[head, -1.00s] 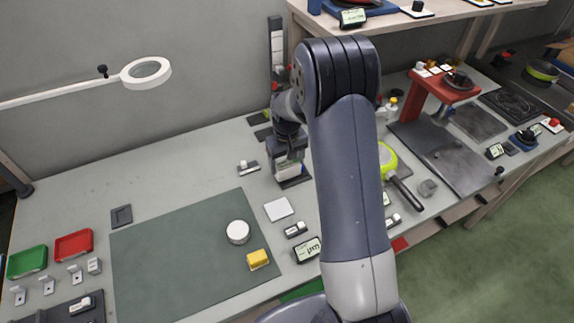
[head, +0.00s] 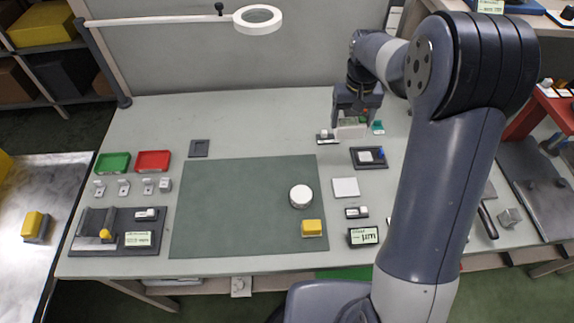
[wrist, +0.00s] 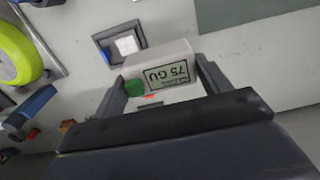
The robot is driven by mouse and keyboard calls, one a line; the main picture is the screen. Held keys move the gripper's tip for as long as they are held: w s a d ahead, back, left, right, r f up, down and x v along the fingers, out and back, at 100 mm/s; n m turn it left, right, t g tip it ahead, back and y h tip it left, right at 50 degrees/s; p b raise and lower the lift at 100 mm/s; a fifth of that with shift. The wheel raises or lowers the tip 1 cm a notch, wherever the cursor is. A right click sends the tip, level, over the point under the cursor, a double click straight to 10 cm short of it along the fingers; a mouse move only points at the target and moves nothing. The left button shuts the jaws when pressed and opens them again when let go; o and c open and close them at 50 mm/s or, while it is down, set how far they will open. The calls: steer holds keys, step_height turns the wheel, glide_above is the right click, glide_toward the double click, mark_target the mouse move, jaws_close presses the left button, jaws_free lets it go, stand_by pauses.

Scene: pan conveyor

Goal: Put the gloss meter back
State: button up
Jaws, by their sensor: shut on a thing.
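The gloss meter is a pale grey box (wrist: 160,68) with a display reading 75 GU and a green button, seen in the wrist view. My gripper (wrist: 165,88) is shut on it, with a finger at each side. In the head view the gripper (head: 353,118) holds the gloss meter (head: 350,130) over the back of the bench, partly hidden by the fingers. A dark square holder (head: 354,164) with a white tile and a blue knob lies just in front of it. The holder also shows in the wrist view (wrist: 104,40), apart from the meter.
A small block on a dark base (head: 326,138) stands close left of the gripper. A green mat (head: 230,205) holds a white round piece (head: 301,196) and a yellow block (head: 312,228). An empty dark square tray (head: 199,148) lies far left.

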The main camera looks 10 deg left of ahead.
steer(key=s+a, duration=0.3)
steer(key=a, duration=0.5)
steer(key=s+a, duration=0.3)
steer(key=a, duration=0.6)
steer(key=f, duration=0.3)
steer(key=f+p, duration=0.1)
steer(key=f, duration=0.3)
steer(key=f+p, duration=0.1)
steer(key=f, duration=0.2)
steer(key=shift+s+a+f, duration=0.1)
steer(key=shift+s+f, duration=0.05)
steer(key=shift+s, duration=0.15)
steer(key=shift+f, duration=0.2)
steer(key=o, duration=1.3)
steer(key=shift+c, duration=0.2)
steer(key=shift+r, duration=0.2)
step_height(320, 180, up, 12)
steer(key=b, duration=0.1)
